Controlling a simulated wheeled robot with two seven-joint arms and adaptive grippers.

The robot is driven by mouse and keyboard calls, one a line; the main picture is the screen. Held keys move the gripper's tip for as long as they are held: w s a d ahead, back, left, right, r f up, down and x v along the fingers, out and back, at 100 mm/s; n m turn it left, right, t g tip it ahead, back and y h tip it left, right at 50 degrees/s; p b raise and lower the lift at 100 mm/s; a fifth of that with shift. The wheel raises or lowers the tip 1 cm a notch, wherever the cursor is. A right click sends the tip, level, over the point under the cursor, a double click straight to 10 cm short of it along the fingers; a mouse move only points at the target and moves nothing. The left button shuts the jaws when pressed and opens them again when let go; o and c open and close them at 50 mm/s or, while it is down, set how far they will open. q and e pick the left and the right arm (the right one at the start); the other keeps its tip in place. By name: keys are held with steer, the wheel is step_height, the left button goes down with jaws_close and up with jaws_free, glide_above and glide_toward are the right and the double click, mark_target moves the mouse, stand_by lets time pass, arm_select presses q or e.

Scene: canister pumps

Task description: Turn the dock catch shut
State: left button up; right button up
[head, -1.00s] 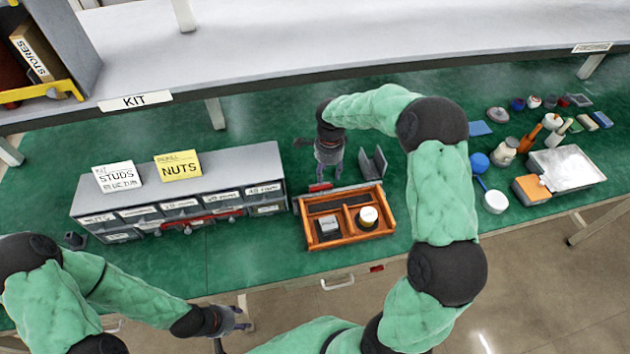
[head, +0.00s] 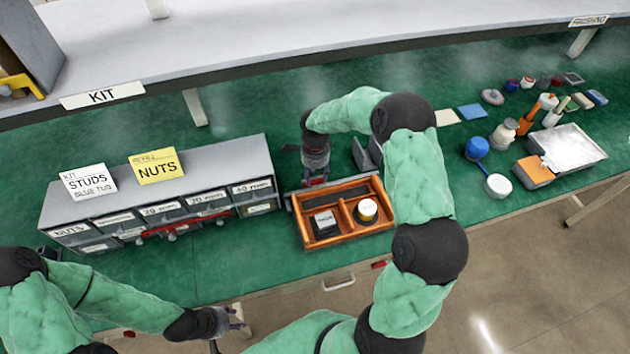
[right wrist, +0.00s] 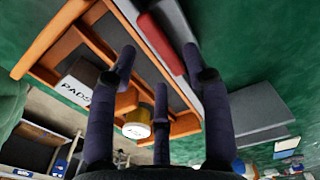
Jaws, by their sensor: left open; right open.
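The orange wooden tray (head: 345,238) sits on the green bench against a grey dock bar (head: 293,198). The red dock catch (head: 313,182) is at the tray's back edge; it also shows as a red bar in the right wrist view (right wrist: 160,45). My right gripper (head: 314,176) points down right over the catch. In the right wrist view its spread fingers (right wrist: 158,62) are on either side of the red bar; contact cannot be told. My left gripper (head: 238,322) is open and empty in front of the bench, far from the dock.
The tray holds a PADS box (head: 325,222) and a yellow-white round tin (head: 367,210). A grey angled bracket (head: 366,153) stands behind it. A grey drawer cabinet (head: 160,200) is at left. Bottles and a metal tray (head: 572,150) lie at right.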

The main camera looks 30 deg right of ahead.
mark_target(315, 182)
steer(key=shift+f, duration=1.55)
jaws_close()
